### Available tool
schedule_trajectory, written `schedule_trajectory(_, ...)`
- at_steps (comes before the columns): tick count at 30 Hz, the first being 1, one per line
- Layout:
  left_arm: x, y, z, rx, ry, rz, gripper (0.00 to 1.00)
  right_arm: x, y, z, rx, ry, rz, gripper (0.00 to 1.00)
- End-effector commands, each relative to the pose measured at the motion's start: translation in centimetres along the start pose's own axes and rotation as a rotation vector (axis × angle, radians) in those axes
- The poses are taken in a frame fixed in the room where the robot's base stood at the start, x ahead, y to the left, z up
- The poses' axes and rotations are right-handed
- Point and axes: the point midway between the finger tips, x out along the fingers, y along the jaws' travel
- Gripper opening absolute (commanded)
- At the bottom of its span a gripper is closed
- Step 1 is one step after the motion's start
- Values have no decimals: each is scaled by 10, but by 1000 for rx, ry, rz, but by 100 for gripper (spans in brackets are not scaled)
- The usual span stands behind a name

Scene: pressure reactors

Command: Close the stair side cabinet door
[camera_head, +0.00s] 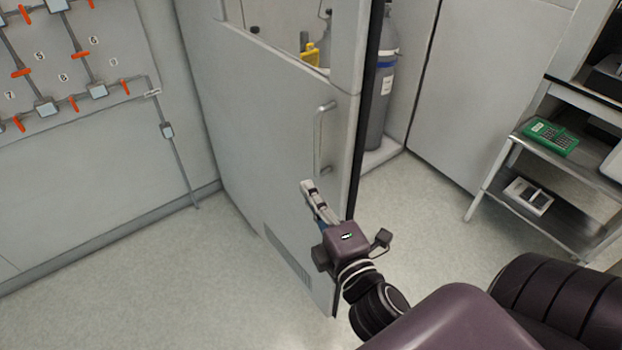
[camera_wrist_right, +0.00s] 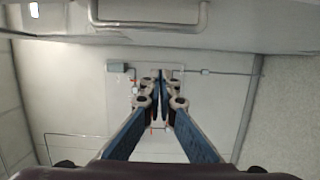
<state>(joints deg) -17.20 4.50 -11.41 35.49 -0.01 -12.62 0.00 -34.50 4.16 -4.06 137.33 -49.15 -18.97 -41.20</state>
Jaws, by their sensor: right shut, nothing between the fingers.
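The grey cabinet door (camera_head: 270,130) stands ajar in the middle of the head view, with a dark edge strip along its right side. A vertical bar handle (camera_head: 319,138) is on its face near that edge. My right gripper (camera_head: 308,188) is shut and empty, in front of the door just below the handle in the picture. I cannot tell whether it touches the door. In the right wrist view the shut fingers (camera_wrist_right: 160,85) point at a far wall, and the handle (camera_wrist_right: 148,22) shows at the top. My left gripper is not in view.
Behind the door, gas cylinders (camera_head: 379,90) stand inside the cabinet. At the right is a metal shelf rack (camera_head: 486,180) with a green device (camera_head: 551,137) on it. At the left, a wall panel (camera_head: 60,100) carries pipes and orange valves. The floor (camera_head: 170,270) at the lower left is clear.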

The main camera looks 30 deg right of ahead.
Motion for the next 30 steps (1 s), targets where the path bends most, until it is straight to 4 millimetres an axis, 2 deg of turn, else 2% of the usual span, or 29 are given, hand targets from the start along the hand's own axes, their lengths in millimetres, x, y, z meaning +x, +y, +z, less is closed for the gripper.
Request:
schedule_trajectory(6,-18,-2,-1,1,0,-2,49,37,5,0,0,0,2,0)
schedule_trajectory(16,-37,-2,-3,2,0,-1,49,95,2,2,0,-1,-2,0)
schedule_trajectory(22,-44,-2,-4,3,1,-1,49,81,0,28,1,0,-5,0)
schedule_trajectory(30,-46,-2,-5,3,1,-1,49,78,-1,38,3,1,-3,0)
